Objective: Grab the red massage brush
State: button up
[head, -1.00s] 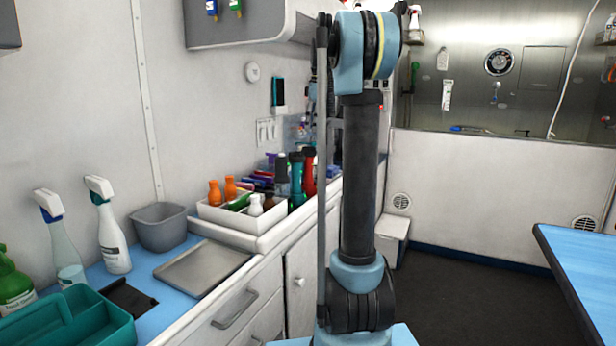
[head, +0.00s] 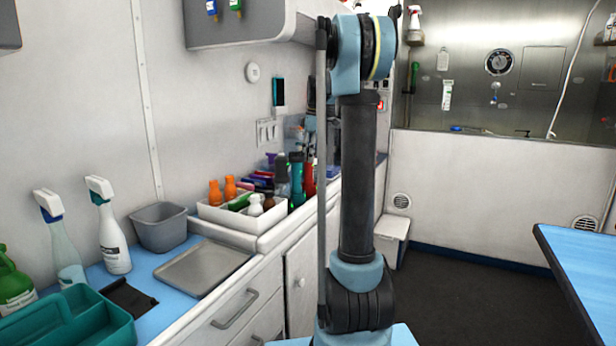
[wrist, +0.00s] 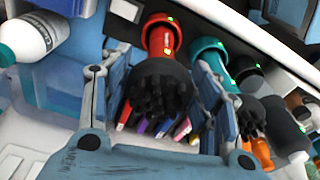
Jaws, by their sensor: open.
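The red massage brush (wrist: 161,38) has a red handle with a green dot and a dark head of thick bristles. In the wrist view it lies between the two fingers of my gripper (wrist: 160,78), which are open and spread to either side of it. I cannot tell whether a finger touches it. In the head view a red piece of the brush (head: 308,178) shows among the bottles on the counter, partly hidden by my arm. My gripper is mostly hidden behind my arm there.
A teal brush (wrist: 208,55) lies close to the right finger, with dark bottles beyond. A white bottle (wrist: 30,38) is at the left. Several coloured items lie below the bristles. In the head view, a white bin (head: 240,217) with orange-topped bottles stands nearby.

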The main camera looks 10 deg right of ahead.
aim_at(309, 166)
jog(key=shift+w+a+f, duration=0.1)
jog(key=shift+a+f, duration=0.05)
jog(key=shift+f, duration=1.25)
jog(key=shift+w+a+f, duration=0.1)
jog(key=shift+a+f, duration=0.05)
jog(key=shift+f, duration=1.2)
jog(key=c, duration=1.2)
